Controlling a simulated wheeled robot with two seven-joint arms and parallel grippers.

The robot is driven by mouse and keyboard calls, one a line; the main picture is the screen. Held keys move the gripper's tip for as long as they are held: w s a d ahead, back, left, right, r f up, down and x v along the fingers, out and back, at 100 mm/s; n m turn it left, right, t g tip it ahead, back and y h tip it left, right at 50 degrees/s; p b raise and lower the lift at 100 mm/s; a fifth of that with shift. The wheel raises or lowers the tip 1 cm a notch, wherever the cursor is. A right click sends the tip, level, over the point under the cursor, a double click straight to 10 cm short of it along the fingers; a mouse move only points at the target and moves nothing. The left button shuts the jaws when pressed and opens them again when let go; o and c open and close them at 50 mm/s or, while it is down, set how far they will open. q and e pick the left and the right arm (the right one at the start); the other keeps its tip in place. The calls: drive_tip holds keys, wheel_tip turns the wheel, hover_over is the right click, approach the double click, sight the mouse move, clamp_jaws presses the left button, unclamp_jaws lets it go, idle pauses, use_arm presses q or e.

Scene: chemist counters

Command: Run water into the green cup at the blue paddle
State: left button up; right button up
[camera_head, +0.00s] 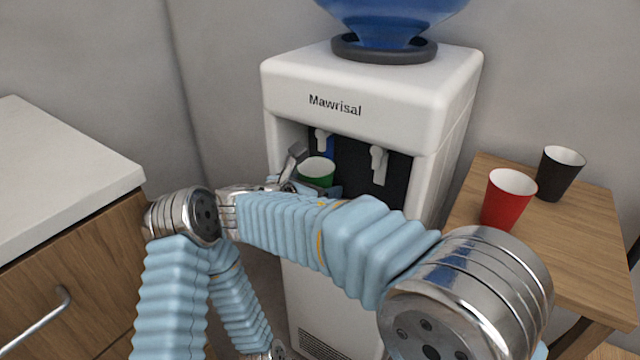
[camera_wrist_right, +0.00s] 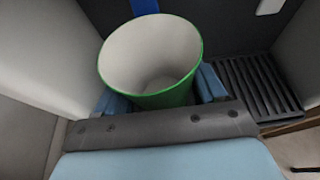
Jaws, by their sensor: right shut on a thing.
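The green cup (camera_head: 317,174) is in the dispenser's recess, below the left tap (camera_head: 321,139). My right gripper (camera_head: 306,187) is shut on it, and my arm hides part of the gripper in the head view. The right wrist view shows the cup (camera_wrist_right: 160,60) between the blue fingers, looking upright, its pale inside showing no visible water. The blue paddle (camera_head: 330,146) is partly visible behind the left tap; a blue strip (camera_wrist_right: 145,6) shows behind the cup in the wrist view. My left arm is at lower left; its gripper is out of frame.
The white water dispenser (camera_head: 370,88) carries a blue bottle (camera_head: 390,18). A second white tap (camera_head: 378,164) is to the right, and a slotted drip tray (camera_wrist_right: 256,86) lies beside the cup. A red cup (camera_head: 508,200) and black cup (camera_head: 558,174) stand on the wooden table (camera_head: 592,220).

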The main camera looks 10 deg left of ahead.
drive_tip(key=shift+s+a, duration=0.3)
drive_tip(key=shift+s, duration=0.4)
drive_tip(key=shift+s+a, duration=0.25)
drive_tip(key=shift+s, duration=0.45)
